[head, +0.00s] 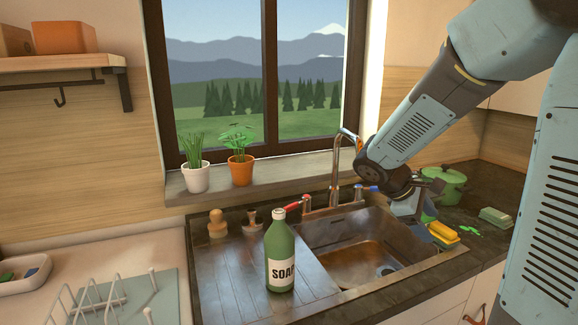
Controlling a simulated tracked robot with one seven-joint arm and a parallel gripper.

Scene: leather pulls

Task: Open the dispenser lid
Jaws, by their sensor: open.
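A green bottle labelled SOAP (280,256) stands upright on the ribbed steel drainboard, left of the sink basin. Its small pale cap (279,214) sits on top; I cannot tell whether it is the dispenser lid of the task. No other clear dispenser shows. My gripper (415,210) is open, pointing down over the right rim of the sink, well to the right of the bottle and apart from it. The gripper's fingertips are small and partly merge with the things behind them.
A steel sink (365,262) with a tall faucet (335,172) lies between bottle and gripper. A yellow sponge (443,232) is close to the gripper. A green pot (446,186) stands behind. A dish rack (105,302) is at left; two potted plants stand on the sill.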

